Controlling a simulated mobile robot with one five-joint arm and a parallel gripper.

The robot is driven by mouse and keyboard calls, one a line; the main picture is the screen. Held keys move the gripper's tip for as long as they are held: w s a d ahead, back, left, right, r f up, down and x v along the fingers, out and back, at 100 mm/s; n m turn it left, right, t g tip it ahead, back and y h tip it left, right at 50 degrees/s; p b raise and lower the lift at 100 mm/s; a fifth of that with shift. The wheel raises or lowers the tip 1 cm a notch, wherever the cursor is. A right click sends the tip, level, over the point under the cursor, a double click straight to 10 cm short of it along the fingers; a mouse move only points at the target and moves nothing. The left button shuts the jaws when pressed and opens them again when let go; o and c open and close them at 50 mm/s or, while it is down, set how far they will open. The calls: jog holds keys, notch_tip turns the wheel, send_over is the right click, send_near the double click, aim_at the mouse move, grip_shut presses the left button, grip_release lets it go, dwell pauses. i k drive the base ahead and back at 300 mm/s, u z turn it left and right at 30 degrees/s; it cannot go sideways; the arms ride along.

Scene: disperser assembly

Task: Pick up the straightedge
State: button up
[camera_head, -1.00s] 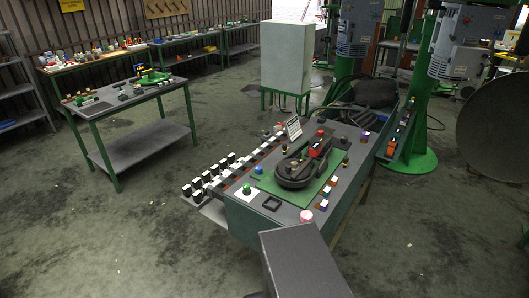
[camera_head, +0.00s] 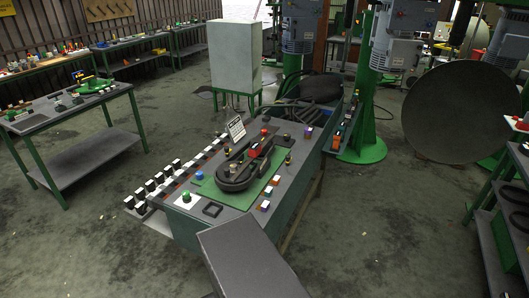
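I cannot make out a straightedge for certain in the head view. The central workbench (camera_head: 180,229) carries many small parts, and several of them are too small to identify. A dark oval assembly (camera_head: 236,178) lies on a green mat (camera_head: 213,197) on this bench, with a red part (camera_head: 258,150) on it. A small white upright card (camera_head: 236,128) with dark marks stands behind it. My gripper is not in view, so its opening and anything in it are hidden.
A side table (camera_head: 52,118) with tools stands at the left. A pale cabinet (camera_head: 233,55) stands behind the central bench. A large dark disc (camera_head: 462,112) and a green-framed shelf (camera_head: 490,245) are at the right. The floor (camera_head: 100,245) at the lower left is clear.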

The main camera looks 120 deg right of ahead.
aim_at(255, 150)
jog(key=u, duration=0.05)
jog(key=k, duration=2.55)
jog(key=z, duration=1.2)
jog(key=i, duration=0.95)
jog(key=z, duration=0.05)
